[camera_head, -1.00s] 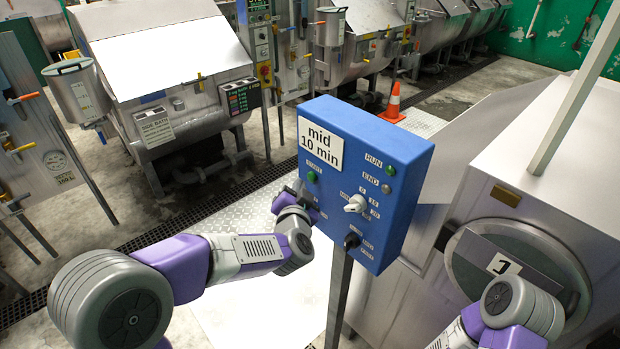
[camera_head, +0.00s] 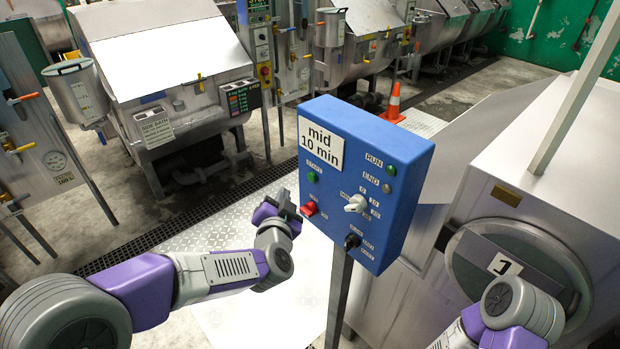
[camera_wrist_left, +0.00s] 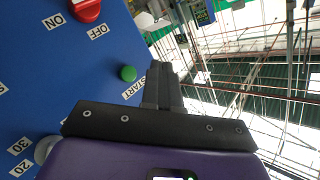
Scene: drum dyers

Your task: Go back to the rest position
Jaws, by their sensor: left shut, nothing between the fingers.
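My left gripper (camera_head: 286,202) is shut and empty. It is just left of the blue control box (camera_head: 385,150) on its post, close to the red switch (camera_head: 309,208). In the left wrist view its shut fingers (camera_wrist_left: 163,88) lie beside the green START button (camera_wrist_left: 127,73), over the box's edge. The red switch also shows in the wrist view (camera_wrist_left: 86,10), between ON and OFF labels. My right arm shows at the lower right, but its gripper is not in view.
A steel drum machine (camera_head: 590,190) with a round door stands at the right, close to the box. A dyeing machine (camera_head: 165,80) stands at the back left. An orange cone (camera_head: 394,103) stands behind the box. The floor left of the box is clear.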

